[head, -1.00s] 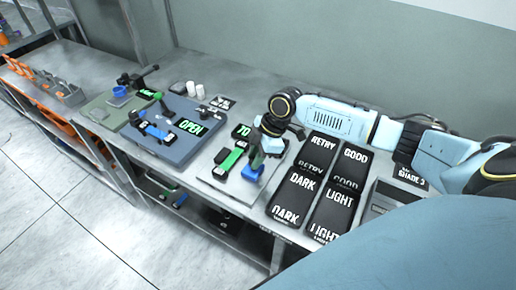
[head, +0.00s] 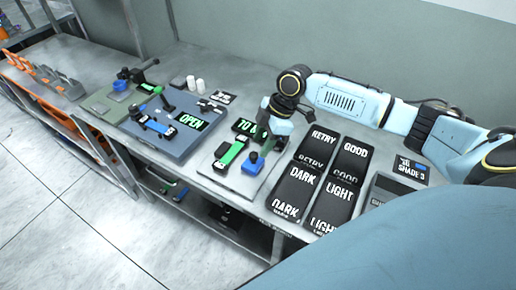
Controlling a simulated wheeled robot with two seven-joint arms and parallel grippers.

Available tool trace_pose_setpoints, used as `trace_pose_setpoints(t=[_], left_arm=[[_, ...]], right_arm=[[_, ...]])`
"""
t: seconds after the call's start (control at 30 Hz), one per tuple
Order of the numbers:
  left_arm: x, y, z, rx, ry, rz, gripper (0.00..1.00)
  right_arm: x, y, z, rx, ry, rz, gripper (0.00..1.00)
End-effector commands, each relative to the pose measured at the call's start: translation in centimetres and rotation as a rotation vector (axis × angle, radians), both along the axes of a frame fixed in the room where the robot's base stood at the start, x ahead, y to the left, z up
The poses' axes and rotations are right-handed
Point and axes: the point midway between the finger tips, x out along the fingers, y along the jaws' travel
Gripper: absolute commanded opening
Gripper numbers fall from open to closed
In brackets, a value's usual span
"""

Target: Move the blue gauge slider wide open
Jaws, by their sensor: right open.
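The blue gauge slider (head: 252,163) is a small blue block on a pale gauge board (head: 238,184), to the right of a green strip (head: 232,152) with dark ends. A dark display (head: 243,126) with green characters stands behind it, partly hidden by my right gripper. My right gripper (head: 266,144) points down just above and behind the slider. It is open and empty. Whether its fingertips touch the slider is unclear. My left gripper is not in view.
Dark cards (head: 294,190) lettered RETRY, GOOD, DARK and LIGHT lie to the right of the board. A lower shelf runs beneath the bench.

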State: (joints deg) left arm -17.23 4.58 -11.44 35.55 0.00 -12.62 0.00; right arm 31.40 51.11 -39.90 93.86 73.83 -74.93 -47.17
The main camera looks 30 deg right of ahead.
Motion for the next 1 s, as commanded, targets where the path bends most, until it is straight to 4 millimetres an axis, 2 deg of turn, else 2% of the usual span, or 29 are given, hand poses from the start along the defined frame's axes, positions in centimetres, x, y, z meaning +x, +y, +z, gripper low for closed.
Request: trace_pose_setpoints(t=[0.03, 0.2, 0.4, 0.6, 1.0], left_arm=[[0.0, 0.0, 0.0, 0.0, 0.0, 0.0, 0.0], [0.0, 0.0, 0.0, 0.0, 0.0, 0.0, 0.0], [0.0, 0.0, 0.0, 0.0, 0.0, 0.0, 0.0], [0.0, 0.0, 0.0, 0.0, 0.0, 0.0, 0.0], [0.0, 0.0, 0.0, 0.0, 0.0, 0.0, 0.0]], right_arm=[[-0.1, -0.6, 1.3, -0.003, -0.003, -0.001, 0.46], [-0.5, -2.0, 4.8, -0.003, -0.003, -0.002, 0.46], [-1.0, -3.0, 7.5, -0.002, 0.0, 0.0, 0.46], [-1.1, -3.3, 8.4, -0.001, 0.002, -0.001, 0.46], [-1.1, -3.3, 8.4, -0.001, 0.002, -0.001, 0.46]])
